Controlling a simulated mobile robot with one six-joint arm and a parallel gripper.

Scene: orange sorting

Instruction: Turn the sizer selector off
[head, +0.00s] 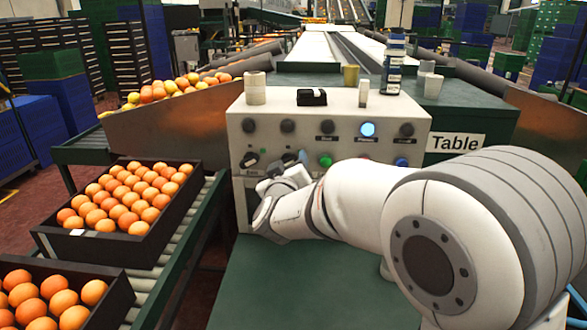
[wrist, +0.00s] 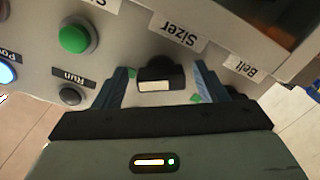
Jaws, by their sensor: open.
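The sizer selector (wrist: 160,72) is a black knob with a pale bar on its near face, beside the "Sizer" label in the wrist view. My gripper (wrist: 163,84) is open, with one blue-grey finger on each side of the knob. Gaps show between the fingers and the knob, so I do not see it gripped. In the head view my gripper (head: 268,200) is at the left front of the pale control panel (head: 300,108). My arm and gripper hide part of the lower panel there, and the sizer selector cannot be made out clearly.
Orange crates (head: 150,245) are at left.

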